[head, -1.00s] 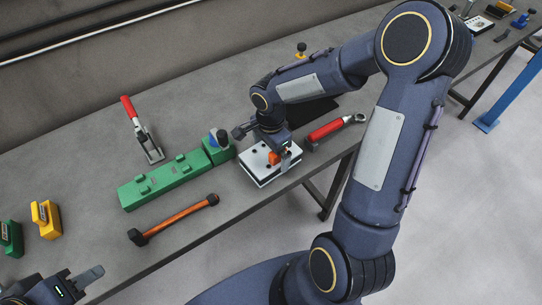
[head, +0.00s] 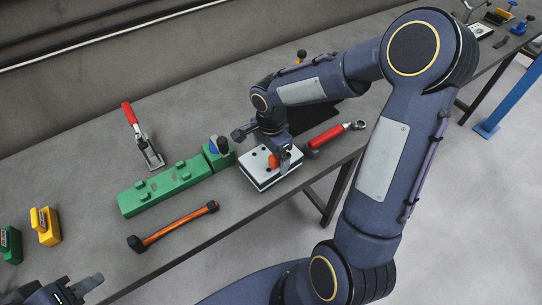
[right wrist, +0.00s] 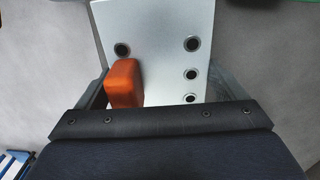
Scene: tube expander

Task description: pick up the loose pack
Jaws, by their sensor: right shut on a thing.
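The pack is a silver-white block (head: 256,171) with dark holes in its top and a dark band along its side, near the bench's front edge. Its top also fills the middle of the right wrist view (right wrist: 165,35). An orange piece (right wrist: 124,83) sits on that top beside the left finger. My right gripper (right wrist: 162,88) is over the pack, with a finger on either side, shut on it. In the head view its fingers are partly hidden by the wrist. My left gripper (head: 75,288) is at the bottom left, cut off, away from the pack; its opening is unclear.
On the bench, a green block (head: 165,188) and a red-handled clamp (head: 140,135) lie left of the pack. An orange-handled hammer (head: 175,226) lies in front, a red-handled wrench (head: 330,135) to the right. Yellow (head: 45,226) and green (head: 10,243) pieces stand far left.

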